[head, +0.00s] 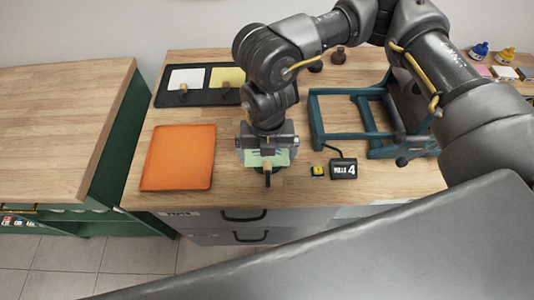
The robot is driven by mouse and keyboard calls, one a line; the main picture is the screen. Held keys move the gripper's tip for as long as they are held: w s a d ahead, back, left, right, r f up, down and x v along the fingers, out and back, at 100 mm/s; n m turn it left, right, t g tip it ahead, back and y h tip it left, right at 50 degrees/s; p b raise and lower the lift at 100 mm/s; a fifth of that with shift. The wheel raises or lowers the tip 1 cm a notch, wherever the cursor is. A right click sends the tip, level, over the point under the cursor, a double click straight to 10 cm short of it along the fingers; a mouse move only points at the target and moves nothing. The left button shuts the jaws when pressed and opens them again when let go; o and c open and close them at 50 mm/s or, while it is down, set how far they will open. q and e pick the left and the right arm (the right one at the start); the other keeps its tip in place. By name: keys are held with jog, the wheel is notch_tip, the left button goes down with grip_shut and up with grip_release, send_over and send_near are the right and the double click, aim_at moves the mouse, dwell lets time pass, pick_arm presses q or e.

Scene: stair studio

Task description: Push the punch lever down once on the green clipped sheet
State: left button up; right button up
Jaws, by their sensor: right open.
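The green sheet (280,158) lies on the wooden bench near its front edge, and only part of it shows below my right gripper. A small clip or lever-like piece (267,173) stands at the sheet's front. My right gripper (265,147) points down over the sheet and hides most of the punch behind it. The gripper is open, and I cannot tell whether it touches the lever. My left gripper is not in view.
An orange pad (178,158) lies to the left. A black tray (208,97) holds white and yellow sheets behind it. A teal frame (345,119) stands to the right. A small yellow-topped block (318,171) and a counter reading "PULLS 4" (344,169) sit near the front edge.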

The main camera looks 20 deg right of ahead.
jog(key=shift+s+a+r+p, duration=0.2)
jog(key=shift+s+r+p, duration=0.5)
jog(key=shift+r+p, duration=0.35)
jog(key=shift+s+a+r+p, duration=0.15)
jog(key=shift+s+r+p, duration=0.5)
jog(key=shift+r+p, duration=0.35)
jog(key=s+r+p, duration=0.1)
jog(key=r, duration=0.1)
jog(key=s+r+p, duration=0.2)
jog(key=shift+s+a+p, duration=0.1)
jog(key=shift+a+p, duration=0.2)
jog(key=shift+a, duration=0.1)
